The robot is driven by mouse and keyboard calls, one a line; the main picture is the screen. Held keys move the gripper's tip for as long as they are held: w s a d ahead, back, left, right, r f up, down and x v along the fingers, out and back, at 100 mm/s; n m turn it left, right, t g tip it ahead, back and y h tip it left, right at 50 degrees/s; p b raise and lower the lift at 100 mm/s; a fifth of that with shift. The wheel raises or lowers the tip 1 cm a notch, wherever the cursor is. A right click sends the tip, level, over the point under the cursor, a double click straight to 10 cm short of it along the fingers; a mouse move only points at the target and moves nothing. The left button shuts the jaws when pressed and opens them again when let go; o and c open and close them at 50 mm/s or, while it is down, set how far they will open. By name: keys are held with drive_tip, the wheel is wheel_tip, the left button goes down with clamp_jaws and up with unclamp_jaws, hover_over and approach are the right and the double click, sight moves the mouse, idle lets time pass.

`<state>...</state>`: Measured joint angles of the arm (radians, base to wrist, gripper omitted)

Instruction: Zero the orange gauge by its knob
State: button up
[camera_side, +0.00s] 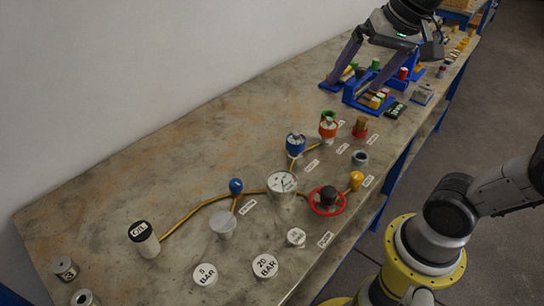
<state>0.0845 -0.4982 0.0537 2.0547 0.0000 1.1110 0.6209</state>
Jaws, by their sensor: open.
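The likely orange gauge (328,131) is a small orange-rimmed instrument with a green top, standing upright on the bench right of centre. Its needle and knob are too small to make out. A blue gauge-like instrument (296,144) stands close by at its lower left. My gripper (358,85) is at the far end of the bench, up and to the right of the orange gauge and well apart from it. Its two long dark fingers are spread over blue racks, with nothing visibly held between them.
Blue racks (354,101) with coloured parts stand behind the gauges. A white dial (281,182), red handwheel (326,202), yellow knob (356,179) and blue-capped post (236,187) stand nearer, joined by yellow pipes. Weights marked BAR (265,266) lie in front.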

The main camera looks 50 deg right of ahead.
drive_tip(key=s+a+f+n, duration=0.2)
drive_tip(key=s+f+n, duration=0.5)
drive_tip(key=f+n, duration=0.1)
drive_tip(key=shift+s+f+t, duration=0.25)
drive_tip(key=shift+f+t, duration=0.05)
drive_tip(key=shift+t, duration=0.1)
idle(3.0)
